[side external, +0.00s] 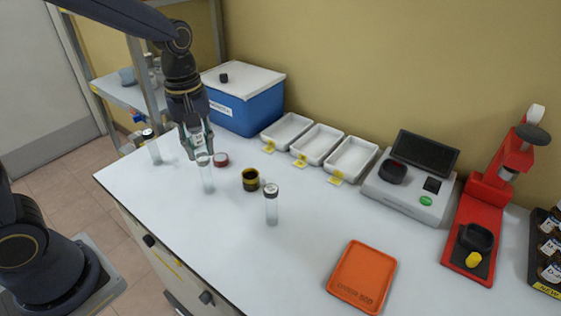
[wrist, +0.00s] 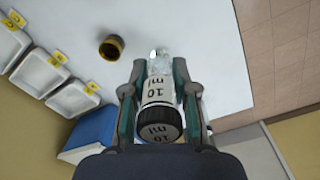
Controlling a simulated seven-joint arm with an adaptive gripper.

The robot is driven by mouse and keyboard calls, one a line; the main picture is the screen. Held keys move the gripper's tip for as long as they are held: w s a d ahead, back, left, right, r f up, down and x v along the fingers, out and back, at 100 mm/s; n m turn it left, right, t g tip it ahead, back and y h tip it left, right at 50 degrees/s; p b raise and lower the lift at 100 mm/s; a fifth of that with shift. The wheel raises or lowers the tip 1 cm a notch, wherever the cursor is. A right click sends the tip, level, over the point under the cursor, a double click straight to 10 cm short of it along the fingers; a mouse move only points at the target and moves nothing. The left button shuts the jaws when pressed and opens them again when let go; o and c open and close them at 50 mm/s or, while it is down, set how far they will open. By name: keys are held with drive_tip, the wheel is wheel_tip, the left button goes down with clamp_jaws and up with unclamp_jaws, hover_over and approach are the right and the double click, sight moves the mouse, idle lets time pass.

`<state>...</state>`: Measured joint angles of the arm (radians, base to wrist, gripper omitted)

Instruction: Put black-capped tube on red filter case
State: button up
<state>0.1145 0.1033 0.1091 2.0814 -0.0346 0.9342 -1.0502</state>
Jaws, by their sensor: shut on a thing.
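My gripper (side external: 198,150) is shut on a black-capped tube (wrist: 158,100), with the fingers on both sides of it in the wrist view. The tube has a white label reading 10 ml, and its cap faces my palm. In the side view my fingers largely cover it. The clear tube body (side external: 207,178) shows below my fingertips; I cannot tell whether it belongs to the held tube. The small round red filter case (side external: 221,159) lies on the table just right of my fingers. It is not visible in the wrist view.
Capped tubes stand at the left edge (side external: 152,147) and front middle (side external: 271,206). A black-and-yellow cup (side external: 250,180) stands near the case. A blue box (side external: 245,105), white trays (side external: 318,145), an analyser (side external: 410,190), a red stand (side external: 480,225) and an orange tray (side external: 362,275) surround clear table.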

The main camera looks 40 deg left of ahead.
drive_tip(key=w+a+f+n, duration=0.1)
drive_tip(key=a+n, duration=0.2)
drive_tip(key=a, duration=0.7)
approach(220, 156)
drive_tip(key=shift+s+d+f+n, duration=0.2)
drive_tip(key=shift+s+f+n, duration=0.1)
drive_tip(key=shift+s+f, duration=0.15)
drive_tip(key=shift+w+f, duration=0.35)
drive_tip(key=shift+f, duration=0.05)
drive_tip(key=shift+w+f, duration=0.15)
drive_tip(key=shift+f, duration=1.55)
drive_tip(key=shift+f, duration=0.1)
drive_tip(key=o, duration=0.9)
drive_tip(key=shift+c, duration=0.2)
